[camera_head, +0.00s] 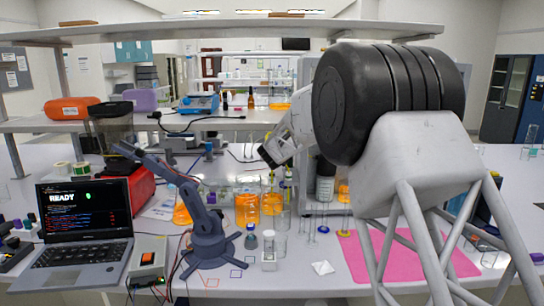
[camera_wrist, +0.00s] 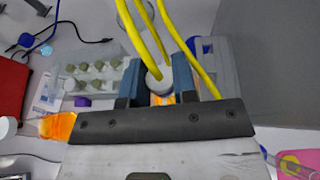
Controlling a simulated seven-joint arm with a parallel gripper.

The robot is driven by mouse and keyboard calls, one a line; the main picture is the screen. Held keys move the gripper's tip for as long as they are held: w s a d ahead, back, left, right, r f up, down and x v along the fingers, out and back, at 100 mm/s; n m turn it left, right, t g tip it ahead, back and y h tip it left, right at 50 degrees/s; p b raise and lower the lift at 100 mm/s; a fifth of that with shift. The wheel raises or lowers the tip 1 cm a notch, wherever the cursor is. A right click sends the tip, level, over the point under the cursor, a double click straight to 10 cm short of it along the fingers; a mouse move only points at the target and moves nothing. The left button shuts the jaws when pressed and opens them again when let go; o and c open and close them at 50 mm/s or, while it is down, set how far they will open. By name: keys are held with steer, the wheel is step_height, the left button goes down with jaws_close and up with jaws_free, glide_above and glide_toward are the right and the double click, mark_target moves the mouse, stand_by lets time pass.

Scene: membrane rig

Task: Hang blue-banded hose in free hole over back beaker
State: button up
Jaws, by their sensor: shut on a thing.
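My gripper (camera_head: 271,155) is above the back of the bench, over the orange-filled beakers (camera_head: 247,206). In the wrist view its two blue-grey fingers (camera_wrist: 157,80) are shut on a yellow hose (camera_wrist: 136,32), beside a pale round piece (camera_wrist: 159,81). Two more yellow hoses run close by, one of them passing to the right of the fingers (camera_wrist: 193,62). I cannot make out a blue band on the held hose. A yellow hose (camera_head: 288,186) also shows upright near the beakers in the head view. The free hole cannot be made out.
A small dark-blue desktop arm (camera_head: 196,220) stands left of the beakers, with a laptop (camera_head: 85,225) beyond it. A pink mat (camera_head: 440,262) lies at right. A shelf (camera_head: 230,30) spans above. A rack of vials (camera_wrist: 92,78) is left of my fingers.

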steer(key=shift+f, duration=4.15)
stand_by(3.8)
